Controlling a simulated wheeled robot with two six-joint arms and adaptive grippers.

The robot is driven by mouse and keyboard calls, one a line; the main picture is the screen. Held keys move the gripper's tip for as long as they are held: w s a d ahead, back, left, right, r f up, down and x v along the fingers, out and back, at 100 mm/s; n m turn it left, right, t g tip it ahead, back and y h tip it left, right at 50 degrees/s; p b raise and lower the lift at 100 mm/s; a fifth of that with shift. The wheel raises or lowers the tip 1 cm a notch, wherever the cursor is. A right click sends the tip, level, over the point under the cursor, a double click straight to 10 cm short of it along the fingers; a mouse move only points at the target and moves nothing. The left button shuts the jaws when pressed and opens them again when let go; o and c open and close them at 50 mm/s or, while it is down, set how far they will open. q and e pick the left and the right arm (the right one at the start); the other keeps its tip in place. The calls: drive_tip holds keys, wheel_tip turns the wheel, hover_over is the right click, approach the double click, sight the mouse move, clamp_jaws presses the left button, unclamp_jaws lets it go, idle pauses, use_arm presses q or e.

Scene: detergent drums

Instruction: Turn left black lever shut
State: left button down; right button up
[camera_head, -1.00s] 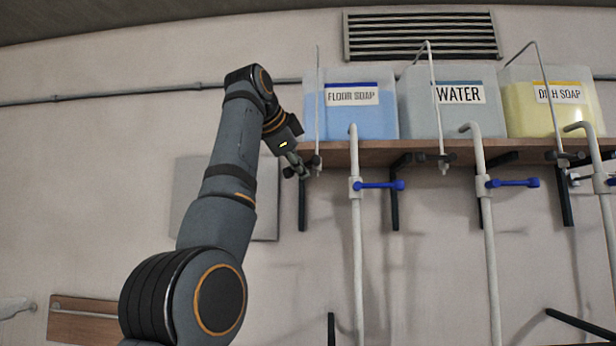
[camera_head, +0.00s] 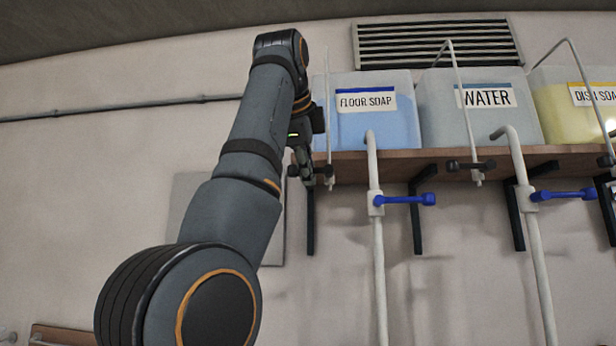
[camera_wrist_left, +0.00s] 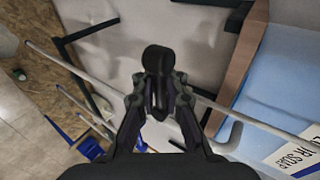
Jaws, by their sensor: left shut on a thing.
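The left black lever (camera_head: 325,171) sits on the thin grey tube at the left end of the shelf, below the blue floor soap drum (camera_head: 385,128). My left gripper (camera_head: 307,172) is at this lever, reaching down to it from the upper left. In the left wrist view, the gripper's fingers (camera_wrist_left: 158,105) are closed in around the lever, whose round black end (camera_wrist_left: 157,60) shows just beyond the fingertips. The fingers hide much of the lever, so its exact angle is hard to tell. My right gripper is not in view.
A second black lever (camera_head: 470,166) hangs under the water drum (camera_head: 480,125). Blue-handled taps (camera_head: 405,199) on upright white pipes stand in front of the wooden shelf (camera_head: 400,160). Black brackets (camera_head: 418,215) support the shelf.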

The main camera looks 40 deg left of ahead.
use_arm(q)
drive_tip(key=shift+r, duration=0.2)
drive_tip(key=c, duration=1.5)
unclamp_jaws()
drive_tip(key=shift+s, duration=0.1)
drive_tip(key=shift+o, duration=0.4)
drive_tip(key=shift+s+d, duration=0.1)
drive_tip(key=shift+f, duration=0.1)
drive_tip(key=shift+w, duration=0.2)
